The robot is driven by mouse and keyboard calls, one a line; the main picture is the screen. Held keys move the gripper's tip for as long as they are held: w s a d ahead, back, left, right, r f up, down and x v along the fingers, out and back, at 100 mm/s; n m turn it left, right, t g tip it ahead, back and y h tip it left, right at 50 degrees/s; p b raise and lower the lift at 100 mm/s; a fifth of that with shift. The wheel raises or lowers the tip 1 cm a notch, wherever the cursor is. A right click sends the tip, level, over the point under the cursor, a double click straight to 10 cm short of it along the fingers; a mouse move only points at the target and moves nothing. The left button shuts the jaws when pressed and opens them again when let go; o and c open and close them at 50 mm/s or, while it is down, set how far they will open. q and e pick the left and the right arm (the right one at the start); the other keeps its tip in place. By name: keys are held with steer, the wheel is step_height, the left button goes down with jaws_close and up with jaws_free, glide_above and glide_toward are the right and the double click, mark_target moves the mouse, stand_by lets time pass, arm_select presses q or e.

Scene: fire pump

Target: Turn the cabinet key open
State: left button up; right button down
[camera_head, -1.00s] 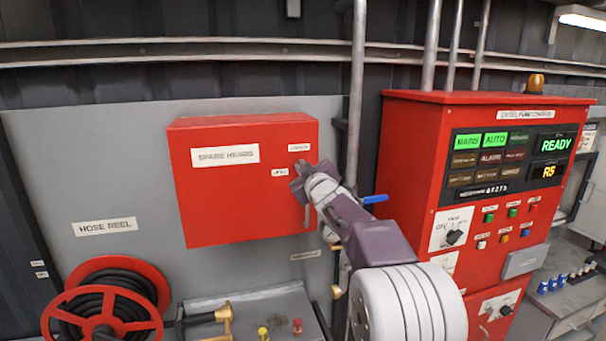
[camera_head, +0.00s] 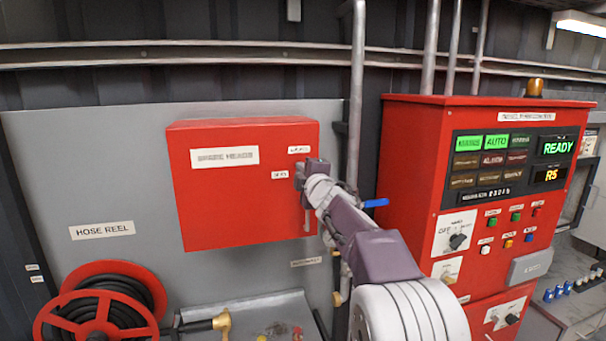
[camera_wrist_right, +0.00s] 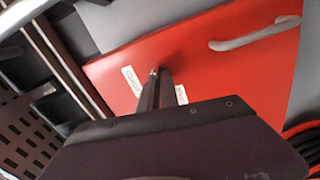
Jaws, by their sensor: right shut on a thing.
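The red cabinet (camera_head: 225,215) labelled "SPARE HEADS" hangs on the grey wall panel with its door shut. My right gripper (camera_head: 298,174) is at the lock area near the door's upper right, between two small white labels. In the right wrist view, its two dark fingers (camera_wrist_right: 155,78) are closed together at the red door. They are shut on the cabinet key, of which at most a tiny tip shows between the fingertips; its angle cannot be told. The pale door handle (camera_wrist_right: 255,33) is clear of the gripper. My left gripper is not in view.
A red pump control cabinet (camera_head: 410,150) stands to the right, with a vertical grey pipe (camera_head: 357,100) and a blue lever (camera_head: 375,202) between. A red hose reel (camera_head: 100,310) is at lower left. A grey bench top (camera_head: 255,310) lies below the cabinet.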

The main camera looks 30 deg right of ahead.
steer(key=shift+n, duration=0.7)
steer(key=shift+f+n, duration=0.1)
steer(key=shift+n, duration=0.2)
steer(key=c, duration=1.6)
jaws_free()
steer(key=shift+a, duration=0.15)
steer(key=shift+s, duration=0.1)
steer(key=b+v, duration=0.1)
steer(key=v, duration=0.8)
